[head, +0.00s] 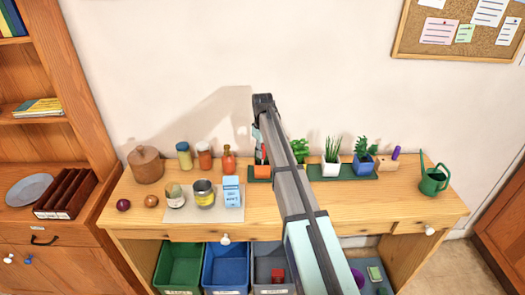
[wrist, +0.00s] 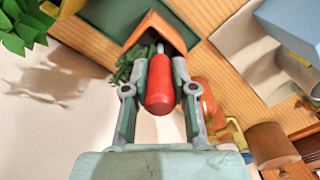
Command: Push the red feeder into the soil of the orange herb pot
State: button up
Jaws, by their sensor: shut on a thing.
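My gripper (wrist: 164,66) is shut on the red feeder (wrist: 161,88), with one finger on each side of its body. The feeder's thin grey tip points at the orange herb pot (wrist: 136,31). In the wrist view the tip overlaps the pot's opening; I cannot tell whether it touches the soil. Green leaves show beside the tip. In the head view the orange pot (head: 262,172) stands on the table, partly hidden behind my arm. My gripper (head: 259,152) is just above it, and the feeder is mostly hidden there.
To the right stand a white pot (head: 331,168) and a blue pot (head: 362,167) on a green mat (head: 330,177). An orange bottle (head: 229,160) stands close on the left. A blue carton (head: 231,192) and cans are in front. A watering can (head: 434,181) is at the far right.

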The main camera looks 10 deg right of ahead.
jog(key=shift+f+b, duration=0.65)
jog(key=shift+f, duration=1.2)
jog(key=o, duration=0.9)
jog(key=shift+o, duration=0.2)
notch_tip(320, 180, up, 12)
jog(key=shift+r, duration=0.1)
